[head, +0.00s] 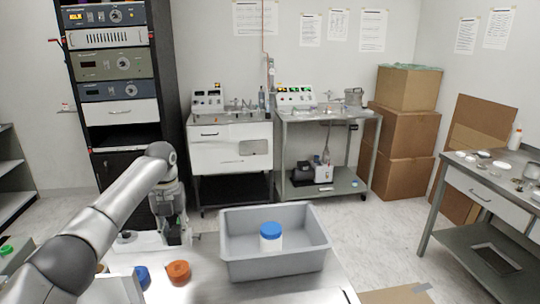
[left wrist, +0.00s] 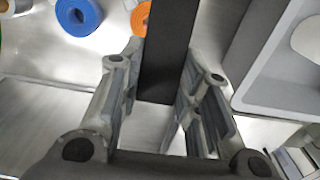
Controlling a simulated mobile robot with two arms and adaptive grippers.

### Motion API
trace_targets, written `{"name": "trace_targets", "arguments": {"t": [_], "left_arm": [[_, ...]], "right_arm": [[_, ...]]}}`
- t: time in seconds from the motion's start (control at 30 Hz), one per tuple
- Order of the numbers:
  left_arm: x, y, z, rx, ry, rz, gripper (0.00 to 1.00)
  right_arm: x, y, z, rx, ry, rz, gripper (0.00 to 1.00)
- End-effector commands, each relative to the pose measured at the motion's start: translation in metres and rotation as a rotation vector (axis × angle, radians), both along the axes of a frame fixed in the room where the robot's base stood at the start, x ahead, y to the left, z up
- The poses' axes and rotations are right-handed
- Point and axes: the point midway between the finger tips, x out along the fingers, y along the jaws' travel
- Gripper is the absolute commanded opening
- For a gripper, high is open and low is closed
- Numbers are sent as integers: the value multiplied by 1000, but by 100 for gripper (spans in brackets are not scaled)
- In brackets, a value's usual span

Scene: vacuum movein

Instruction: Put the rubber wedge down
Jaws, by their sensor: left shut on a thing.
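The rubber wedge (left wrist: 168,50) is a long, dark block between the fingers of my left gripper (left wrist: 160,90) in the left wrist view. The gripper is shut on it. In the head view, my left gripper (head: 175,232) points down over the bench top, just left of the grey bin. The wedge is hard to make out there against the dark fingers. I cannot tell whether its lower end touches the bench. My right gripper is not in view.
The grey bin (head: 275,267) holds a white jar with a blue lid (head: 271,238). An orange roll (head: 178,272) and a blue roll (head: 142,277) lie on the bench (head: 225,287) in front of the gripper. Bare bench shows between the rolls and bin.

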Motion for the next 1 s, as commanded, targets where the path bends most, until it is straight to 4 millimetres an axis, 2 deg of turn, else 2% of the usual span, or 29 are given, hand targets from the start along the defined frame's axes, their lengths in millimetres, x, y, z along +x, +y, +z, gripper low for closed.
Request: {"name": "trace_targets", "arguments": {"t": [0.03, 0.5, 0.53, 0.57, 1.0], "left_arm": [[1, -1, 17, -2, -5, -1, 4], [0, 0, 145, -1, -2, -1, 4], [0, -1, 129, 1, 1, 44, 4], [0, -2, 127, 1, 0, 84, 4], [-9, -19, 117, 3, -2, 581, 4]], "right_arm": [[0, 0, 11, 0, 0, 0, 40], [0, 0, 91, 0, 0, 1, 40], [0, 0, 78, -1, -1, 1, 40], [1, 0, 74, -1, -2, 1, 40], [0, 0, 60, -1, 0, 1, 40]]}}
